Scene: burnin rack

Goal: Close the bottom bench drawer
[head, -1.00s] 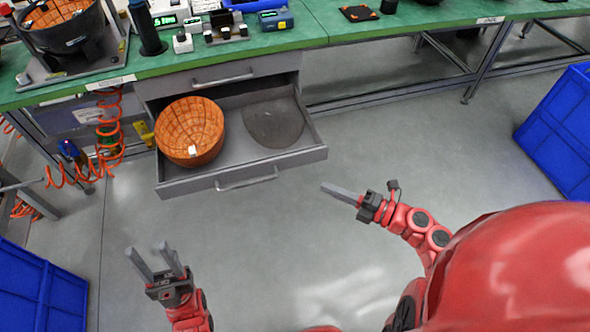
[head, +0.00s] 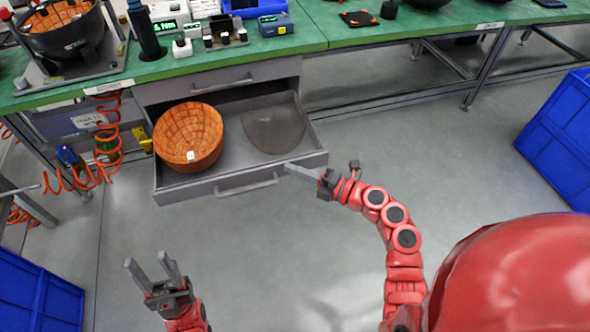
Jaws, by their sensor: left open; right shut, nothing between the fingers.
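The bottom bench drawer (head: 180,190) stands pulled out under the green-topped bench. It holds an orange bowl-shaped part (head: 188,138) on its left and a dark grey, flat-looking rounded piece (head: 274,130) on its right. The drawer's bar handle (head: 247,187) is on its front. My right gripper (head: 288,168) is shut and empty, its fingertips at the right part of the drawer front, near the handle's right end. I cannot tell whether it touches. My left gripper (head: 152,262) is open and empty, over the floor in front of the drawer and to its left.
The upper drawer (head: 180,88) is shut. Coiled orange hoses (head: 107,130) hang left of the drawers. Blue crates stand at the right (head: 560,140) and lower left (head: 38,295). The floor (head: 290,260) before the drawer is clear.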

